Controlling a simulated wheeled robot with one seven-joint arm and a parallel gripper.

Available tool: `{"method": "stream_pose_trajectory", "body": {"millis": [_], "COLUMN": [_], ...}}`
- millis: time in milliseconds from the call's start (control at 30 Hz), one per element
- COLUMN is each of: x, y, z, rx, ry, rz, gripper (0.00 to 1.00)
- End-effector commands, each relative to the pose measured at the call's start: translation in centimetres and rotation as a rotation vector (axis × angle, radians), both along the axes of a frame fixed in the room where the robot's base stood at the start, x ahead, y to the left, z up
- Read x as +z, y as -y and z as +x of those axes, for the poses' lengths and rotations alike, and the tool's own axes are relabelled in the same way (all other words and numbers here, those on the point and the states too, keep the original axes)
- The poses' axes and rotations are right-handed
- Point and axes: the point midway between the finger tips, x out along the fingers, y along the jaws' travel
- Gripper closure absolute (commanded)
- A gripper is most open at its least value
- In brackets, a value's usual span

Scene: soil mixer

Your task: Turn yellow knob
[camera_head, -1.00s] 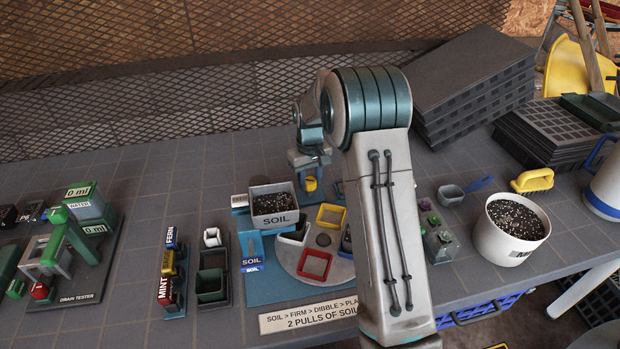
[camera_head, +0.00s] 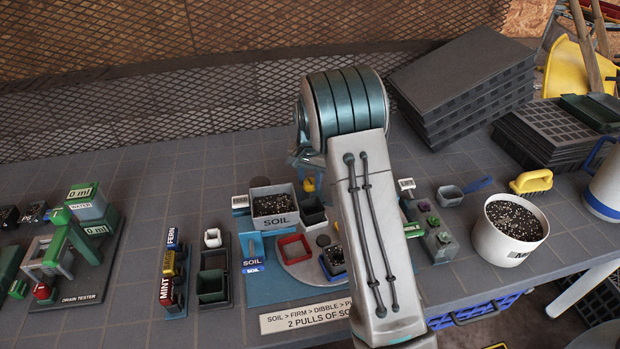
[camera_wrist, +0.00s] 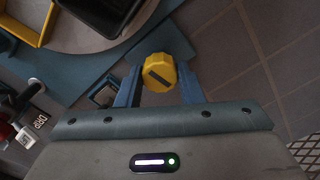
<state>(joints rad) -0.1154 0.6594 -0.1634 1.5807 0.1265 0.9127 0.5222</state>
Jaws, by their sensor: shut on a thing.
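The yellow knob (camera_wrist: 159,72) has a dark bar across its face and sits between my two blue fingers in the wrist view. My gripper (camera_wrist: 159,84) is shut on it. In the head view a bit of the yellow knob (camera_head: 308,184) shows behind the round turntable (camera_head: 297,270), and my arm hides most of the gripper.
A soil hopper (camera_head: 273,222) stands left of the turntable. A row of small pots (camera_head: 429,222) and a white soil bucket (camera_head: 508,245) stand to the right. The drain tester (camera_head: 75,245) is at the far left. Stacked trays (camera_head: 470,85) stand at the back right.

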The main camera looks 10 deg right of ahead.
Motion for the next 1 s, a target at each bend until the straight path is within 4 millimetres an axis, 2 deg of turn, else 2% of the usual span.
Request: {"method": "stream_pose_trajectory", "body": {"millis": [300,900,933,1000], "x": [0.15,0.15,0.16,0.14], "y": [0.08,0.14,0.15,0.13], "z": [0.13,0.15,0.15,0.14], "rx": [-0.138,-0.173,-0.173,-0.172], "ry": [0.005,0.006,0.006,0.005], "rz": [-0.001,-0.002,-0.002,-0.001], "gripper": [0.89,0.89,0.58,0.44]}}
